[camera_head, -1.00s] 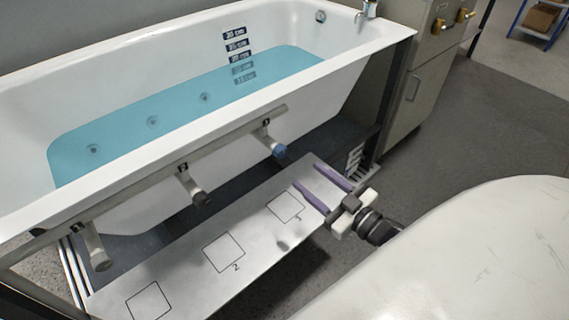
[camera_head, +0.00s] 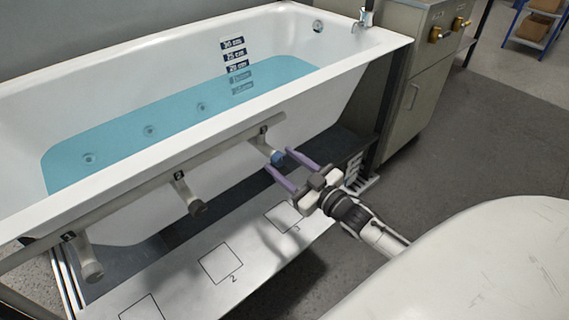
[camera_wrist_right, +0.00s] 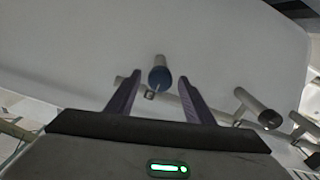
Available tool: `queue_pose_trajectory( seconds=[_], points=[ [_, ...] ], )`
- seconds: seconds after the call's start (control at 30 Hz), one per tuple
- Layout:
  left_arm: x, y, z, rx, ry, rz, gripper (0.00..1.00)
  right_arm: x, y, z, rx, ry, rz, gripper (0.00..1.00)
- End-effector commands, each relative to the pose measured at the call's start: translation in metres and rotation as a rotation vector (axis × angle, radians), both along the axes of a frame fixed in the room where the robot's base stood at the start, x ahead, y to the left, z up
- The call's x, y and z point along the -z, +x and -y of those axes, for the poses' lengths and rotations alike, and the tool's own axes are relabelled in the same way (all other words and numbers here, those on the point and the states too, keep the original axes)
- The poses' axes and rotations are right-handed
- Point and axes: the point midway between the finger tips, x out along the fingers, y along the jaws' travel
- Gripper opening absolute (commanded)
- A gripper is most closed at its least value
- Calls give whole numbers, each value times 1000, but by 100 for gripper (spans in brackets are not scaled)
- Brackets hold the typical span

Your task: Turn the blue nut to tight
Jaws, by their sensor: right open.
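The blue nut (camera_head: 277,157) sits on the end of the rightmost pipe stub, labelled 3, under the bathtub's front rim. My right gripper (camera_head: 278,160) is open, its two purple fingers pointing at the nut. In the right wrist view the blue nut (camera_wrist_right: 160,77) shows between and beyond the fingertips (camera_wrist_right: 160,78), apparently apart from both. My left gripper is not in view.
The bathtub (camera_head: 120,215) holds blue water. Two other pipe stubs (camera_head: 192,196) and (camera_head: 90,262) carry grey ends. A white board (camera_head: 255,245) with numbered squares lies below. A grey cabinet (camera_head: 410,105) stands at the right, with free floor (camera_head: 480,150) beside it.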

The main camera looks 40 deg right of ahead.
Motion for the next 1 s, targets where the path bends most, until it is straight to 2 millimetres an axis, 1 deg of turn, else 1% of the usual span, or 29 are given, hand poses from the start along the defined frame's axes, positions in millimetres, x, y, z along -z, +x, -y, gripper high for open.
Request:
queue_pose_trajectory(
  seconds=[0.03, 0.17, 0.2, 0.27, 0.3, 0.47, 0.67, 0.87, 1.0],
  points=[
    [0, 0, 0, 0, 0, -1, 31, 0, 0, 0, 0, 0, 0, 48],
    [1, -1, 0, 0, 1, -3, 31, 0, 0, 0, 0, 0, 0, 26],
    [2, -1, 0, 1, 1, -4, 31, 0, 0, 0, 0, 0, 0, 19],
    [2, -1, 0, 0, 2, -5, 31, 0, 0, 0, 0, 0, 0, 9],
    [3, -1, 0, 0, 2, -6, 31, 0, -1, 0, 0, 0, 0, 6],
    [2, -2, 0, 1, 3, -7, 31, 0, -1, 0, 0, 8, -1, 6],
    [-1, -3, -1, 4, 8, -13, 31, -2, 0, 0, 0, 68, -5, 7],
    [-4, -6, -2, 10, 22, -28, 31, -3, -1, 0, -1, 200, -17, 7],
    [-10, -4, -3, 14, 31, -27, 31, -3, -1, 1, -1, 325, -27, 7]
  ],
)
